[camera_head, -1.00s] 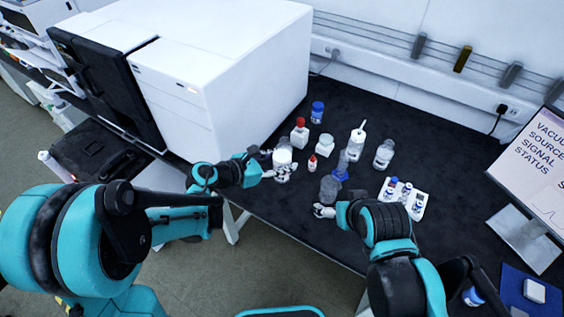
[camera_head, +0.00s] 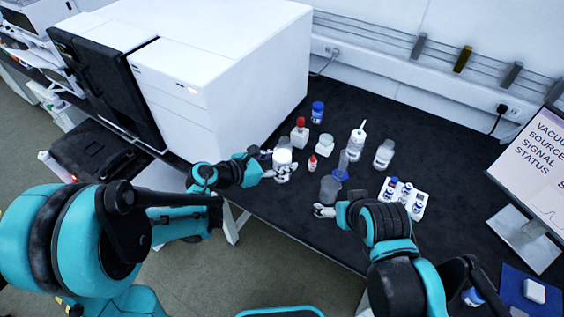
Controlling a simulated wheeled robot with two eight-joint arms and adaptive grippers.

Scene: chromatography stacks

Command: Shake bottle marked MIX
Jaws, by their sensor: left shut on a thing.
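A white bottle (camera_head: 282,157) stands out at the left end of the bottle group. My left gripper (camera_head: 284,174) is shut on it from the left, low on its body. I cannot read any MIX marking at this size, and the gripper hides the bottle's lower part. My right gripper (camera_head: 322,211) is at the front edge of the dark bench, just in front of a grey translucent beaker (camera_head: 328,188). Its fingers are too small to tell open from shut.
Close by stand a red-capped bottle (camera_head: 299,131), a small red-capped vial (camera_head: 312,162), a white jar (camera_head: 323,144), a wash bottle (camera_head: 356,143), a clear bottle (camera_head: 384,153) and a white vial rack (camera_head: 404,198). A large white instrument (camera_head: 225,70) fills the left. A monitor (camera_head: 540,160) stands right.

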